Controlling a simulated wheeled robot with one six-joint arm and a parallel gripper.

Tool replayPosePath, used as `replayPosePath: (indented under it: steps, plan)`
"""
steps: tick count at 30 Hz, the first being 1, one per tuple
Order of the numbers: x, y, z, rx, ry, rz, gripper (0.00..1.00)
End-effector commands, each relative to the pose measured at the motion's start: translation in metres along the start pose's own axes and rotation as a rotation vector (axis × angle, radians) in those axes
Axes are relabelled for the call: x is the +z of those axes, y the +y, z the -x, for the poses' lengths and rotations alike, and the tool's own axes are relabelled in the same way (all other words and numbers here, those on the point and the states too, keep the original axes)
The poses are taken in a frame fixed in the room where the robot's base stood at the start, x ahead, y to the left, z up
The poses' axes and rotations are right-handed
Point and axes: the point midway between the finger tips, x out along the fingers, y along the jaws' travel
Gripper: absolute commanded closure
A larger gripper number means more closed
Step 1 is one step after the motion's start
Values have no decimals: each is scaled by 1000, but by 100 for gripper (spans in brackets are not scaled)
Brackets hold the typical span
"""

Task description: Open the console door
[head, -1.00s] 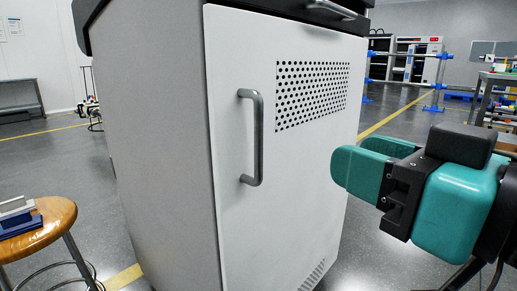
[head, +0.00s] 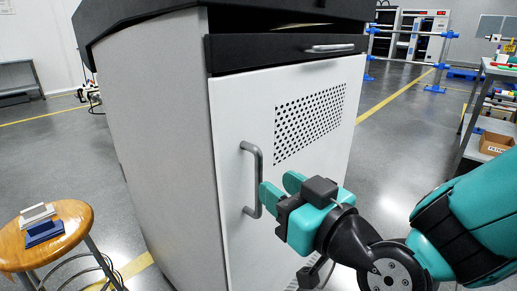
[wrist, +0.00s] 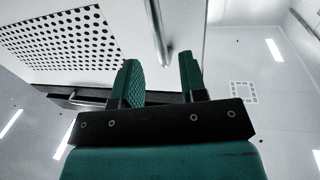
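The console door (head: 300,200) is a white panel with a perforated patch, and it looks shut against the cabinet. Its grey bar handle (head: 252,160) stands upright near the door's left edge. My gripper (head: 277,185) has teal fingers and is open, with its tips close to the right of the handle's lower half. In the wrist view, the handle (wrist: 157,25) comes down from the top and its end shows in the gap between the spread fingers (wrist: 158,62). I cannot tell whether the fingers touch it. The perforated patch (wrist: 65,40) shows at upper left.
A black drawer front (head: 285,52) with its own handle sits above the door. A workbench with a cardboard box (head: 495,143) is at the right.

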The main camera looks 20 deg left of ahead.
Motion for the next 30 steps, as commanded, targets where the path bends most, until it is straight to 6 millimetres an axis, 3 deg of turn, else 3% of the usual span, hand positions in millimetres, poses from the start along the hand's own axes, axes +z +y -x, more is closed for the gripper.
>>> replayPosePath:
  steps: [3, 9, 21, 22, 27, 30]
  plan:
    - [-6, -1, -25, -3, -3, 1, 61]
    - [-2, -1, -53, -3, -2, 1, 61]
    - [1, 0, -62, -1, -1, 0, 61]
    - [1, 0, -62, -1, -1, 0, 63]
    - [0, 0, -62, -1, -1, 0, 100]
    - [0, 0, -62, -1, -1, 0, 100]
